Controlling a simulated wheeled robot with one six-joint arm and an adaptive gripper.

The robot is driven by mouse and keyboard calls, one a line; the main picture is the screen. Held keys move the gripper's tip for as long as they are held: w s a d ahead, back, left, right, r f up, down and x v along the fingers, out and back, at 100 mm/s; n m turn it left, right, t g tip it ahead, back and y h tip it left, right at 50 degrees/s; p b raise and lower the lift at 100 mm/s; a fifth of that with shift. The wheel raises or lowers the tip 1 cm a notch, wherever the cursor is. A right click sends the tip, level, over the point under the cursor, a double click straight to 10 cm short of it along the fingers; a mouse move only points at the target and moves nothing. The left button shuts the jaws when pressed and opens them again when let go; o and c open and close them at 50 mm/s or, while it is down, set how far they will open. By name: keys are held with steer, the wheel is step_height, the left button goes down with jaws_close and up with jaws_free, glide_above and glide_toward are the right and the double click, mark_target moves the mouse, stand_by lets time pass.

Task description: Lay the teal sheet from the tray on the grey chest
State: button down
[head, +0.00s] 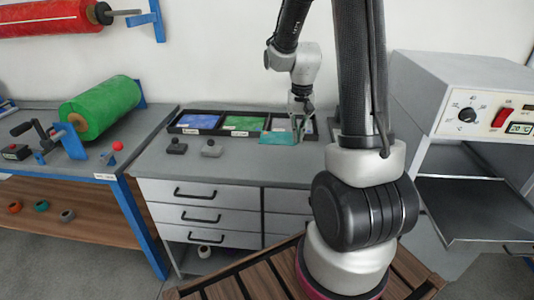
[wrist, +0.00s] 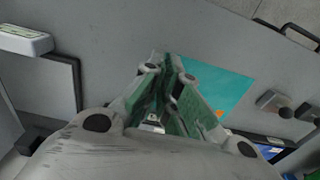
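The teal sheet (head: 277,138) is at the front edge of the black tray (head: 222,134), over the top of the grey chest (head: 240,169). In the wrist view the flat teal sheet (wrist: 220,88) shows beyond and right of my fingers, with a small orange mark near one edge. My gripper (head: 299,128) points down at the sheet's right end. In the wrist view my gripper's fingertips (wrist: 168,62) come together at the sheet's edge and appear closed on it. Whether the sheet touches the chest top or hangs just above it is unclear.
The tray holds blue and green sheets. Two small dark and grey clamp-like items (head: 211,149) stand on the chest, left of the sheet. A white heater machine (head: 470,100) stands at right. A bench with a green roll (head: 100,108) is at left. The chest's front top is clear.

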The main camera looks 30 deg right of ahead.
step_height(320, 180, down, 9)
steer(key=shift+f, duration=0.1)
stand_by(0.3)
steer(key=c, duration=1.6)
jaws_free()
steer(key=shift+f, duration=0.1)
steer(key=shift+c, duration=0.2)
step_height(320, 180, up, 12)
steer(key=shift+r, duration=0.1)
step_height(320, 180, up, 6)
steer(key=n+t, duration=0.1)
glide_above(296, 165)
steer(key=s+a, duration=0.3)
steer(key=s+a+r+n+t, duration=0.1)
steer(key=s+a+r+n, duration=0.15)
steer(key=s+r, duration=0.35)
steer(key=s+a+r+n+t, duration=0.2)
steer(key=s+a+r+n, duration=0.1)
steer(key=s, duration=0.7)
steer(key=shift+s+a+r, duration=0.25)
steer(key=shift+a+r, duration=0.1)
steer(key=shift+r, duration=0.15)
